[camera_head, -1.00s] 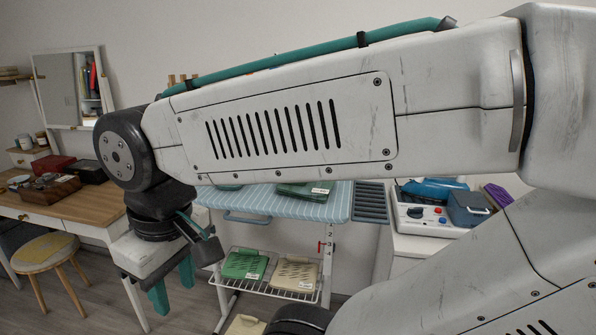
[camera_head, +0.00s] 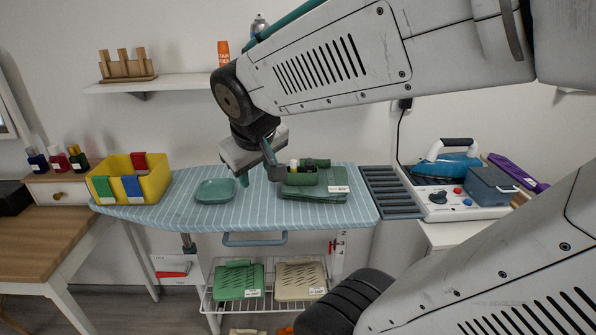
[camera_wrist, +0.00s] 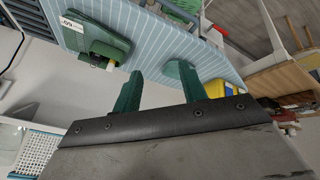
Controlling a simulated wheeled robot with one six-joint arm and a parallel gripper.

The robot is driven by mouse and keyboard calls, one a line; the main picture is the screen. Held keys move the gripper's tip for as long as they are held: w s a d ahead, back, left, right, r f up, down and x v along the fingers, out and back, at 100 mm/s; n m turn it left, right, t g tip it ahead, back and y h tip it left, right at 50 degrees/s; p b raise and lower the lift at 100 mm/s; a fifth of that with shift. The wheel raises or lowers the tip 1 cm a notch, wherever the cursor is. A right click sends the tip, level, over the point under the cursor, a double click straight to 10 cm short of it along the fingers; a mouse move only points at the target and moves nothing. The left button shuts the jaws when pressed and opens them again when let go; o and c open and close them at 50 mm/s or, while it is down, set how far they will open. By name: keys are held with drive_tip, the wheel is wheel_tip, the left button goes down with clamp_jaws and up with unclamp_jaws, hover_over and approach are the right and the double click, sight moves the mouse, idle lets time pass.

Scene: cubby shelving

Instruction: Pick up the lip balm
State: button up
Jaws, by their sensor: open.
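My gripper (camera_head: 244,180) hangs over the striped ironing board (camera_head: 230,216), between the teal dish and the dark green holder. In the wrist view my gripper (camera_wrist: 162,72) is open, with nothing between its green fingers. The dark green holder (camera_head: 302,178) sits on a folded green cloth. A small white-topped item (camera_head: 294,164) and a dark item (camera_head: 309,169) stand in it. A small pale item (camera_wrist: 111,65) shows beside the holder in the wrist view. I cannot tell which of these, if any, is the lip balm.
A teal dish (camera_head: 215,191) and a yellow bin (camera_head: 153,187) lie to the left on the board. A grey slatted rest (camera_head: 390,193) and an iron (camera_head: 450,166) are at right. Several bottles (camera_head: 57,159) stand on the drawer unit at far left. The board's front strip is clear.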

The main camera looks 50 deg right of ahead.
drive_tip(key=w+d+r+t+h, duration=0.1)
drive_tip(key=w+d, duration=0.3)
drive_tip(key=d, duration=0.2)
drive_tip(key=w+d+t+h, duration=0.2)
drive_tip(key=w+d, duration=0.2)
drive_tip(key=d, duration=0.3)
drive_tip(key=n+t+y, duration=0.4)
hover_over(294, 160)
drive_tip(key=d, duration=0.2)
wheel_tip(294, 160, down, 5)
drive_tip(key=s+f+y, duration=0.1)
drive_tip(key=s+y, duration=0.1)
drive_tip(key=s+f+t+y, duration=0.1)
drive_tip(key=s+f, duration=0.1)
drive_tip(key=s+f+y, duration=0.2)
drive_tip(key=shift+d+n+t+y, duration=0.2)
drive_tip(key=shift+n+t+y, duration=0.1)
drive_tip(key=shift+n, duration=0.1)
drive_tip(key=shift+s+a+f, duration=0.1)
drive_tip(key=shift+s+f, duration=0.05)
drive_tip(key=shift+s, duration=0.15)
drive_tip(key=shift+w+a+f+y, duration=0.2)
drive_tip(key=shift+y, duration=0.2)
drive_tip(key=x, duration=0.7)
drive_tip(key=shift+a+r, duration=0.15)
clamp_jaws()
